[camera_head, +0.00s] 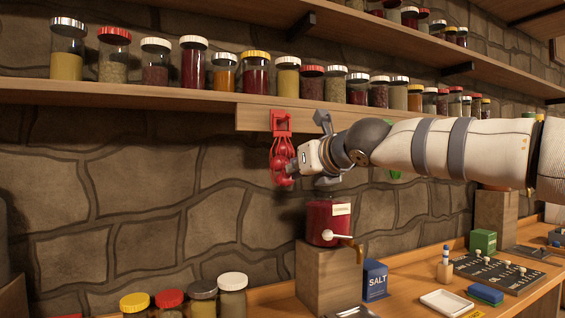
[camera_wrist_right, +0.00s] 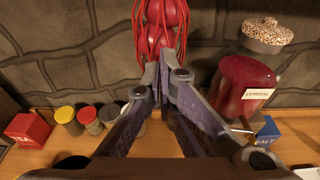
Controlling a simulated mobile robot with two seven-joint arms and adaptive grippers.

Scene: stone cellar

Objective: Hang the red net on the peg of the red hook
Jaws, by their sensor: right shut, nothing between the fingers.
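The red hook (camera_head: 281,121) is fixed to the front of a wooden rail under the shelf in the head view. The red net (camera_head: 281,158), with red balls in it, hangs straight down just below the hook's plate. Its top meets the hook, but the loop and peg are too small to make out. My right gripper (camera_head: 291,169) is beside the net's lower part, coming from the right. In the right wrist view its fingers (camera_wrist_right: 165,72) are shut and empty, with the net (camera_wrist_right: 161,25) just beyond the fingertips. My left gripper is not in view.
A red cordial jar (camera_head: 322,221) with a tap stands on a wooden block (camera_head: 328,277) below my right gripper. Jars (camera_head: 288,78) line the shelf above. A blue salt box (camera_head: 374,280) is on the counter. Something green (camera_head: 395,176) is partly hidden behind my arm.

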